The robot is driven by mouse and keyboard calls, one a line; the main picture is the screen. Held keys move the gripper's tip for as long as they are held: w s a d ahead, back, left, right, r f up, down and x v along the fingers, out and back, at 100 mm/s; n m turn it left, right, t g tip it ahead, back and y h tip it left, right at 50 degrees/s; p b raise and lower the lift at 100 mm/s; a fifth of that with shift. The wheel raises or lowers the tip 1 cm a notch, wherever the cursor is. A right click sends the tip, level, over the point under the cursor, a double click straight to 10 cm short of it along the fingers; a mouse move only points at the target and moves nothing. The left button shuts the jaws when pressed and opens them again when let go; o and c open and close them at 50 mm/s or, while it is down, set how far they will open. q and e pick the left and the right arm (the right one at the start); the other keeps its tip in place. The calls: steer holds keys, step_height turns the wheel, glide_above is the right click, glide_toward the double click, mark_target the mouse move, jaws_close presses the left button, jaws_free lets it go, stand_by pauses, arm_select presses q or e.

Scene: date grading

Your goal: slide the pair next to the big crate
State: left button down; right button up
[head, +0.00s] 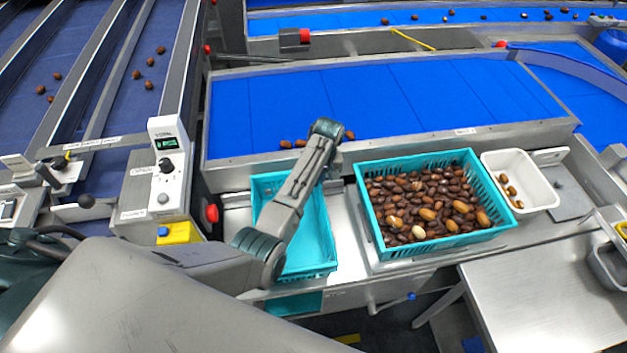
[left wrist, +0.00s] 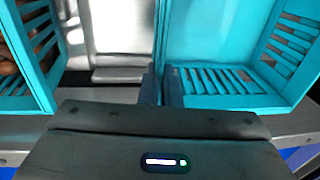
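An empty teal crate (head: 312,235) stands on the metal bench, partly covered by my left arm. I cannot tell whether a second crate is nested in it. The big teal crate (head: 486,192), full of brown dates, stands to its right with a strip of bare metal between them. My left gripper (head: 331,158) is at the empty crate's far right corner. In the left wrist view its fingers (left wrist: 161,88) are close together with the empty crate's side wall (left wrist: 159,35) between them. The big crate (left wrist: 38,55) shows apart at the left there. My right gripper is not in view.
A white tray (head: 541,190) with a few dates stands right of the big crate. A blue belt (head: 380,95) runs behind the crates. A control post (head: 170,165) with a red button (head: 212,213) stands left of the empty crate.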

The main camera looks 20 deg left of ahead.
arm_select(q)
steer(key=shift+w+d+b, duration=0.3)
steer(key=shift+w+d, duration=0.2)
steer(key=shift+d, duration=0.35)
steer(key=shift+w+d+b, duration=0.35)
steer(key=shift+w+d, duration=0.2)
steer(key=shift+d, duration=0.25)
steer(key=shift+w+d+b, duration=0.3)
steer(key=shift+w+d, duration=0.2)
steer(key=shift+d, duration=0.35)
steer(key=shift+p, duration=0.4)
steer(key=c, duration=2.1)
jaws_free()
steer(key=o, duration=0.9)
steer(key=shift+o, duration=0.2)
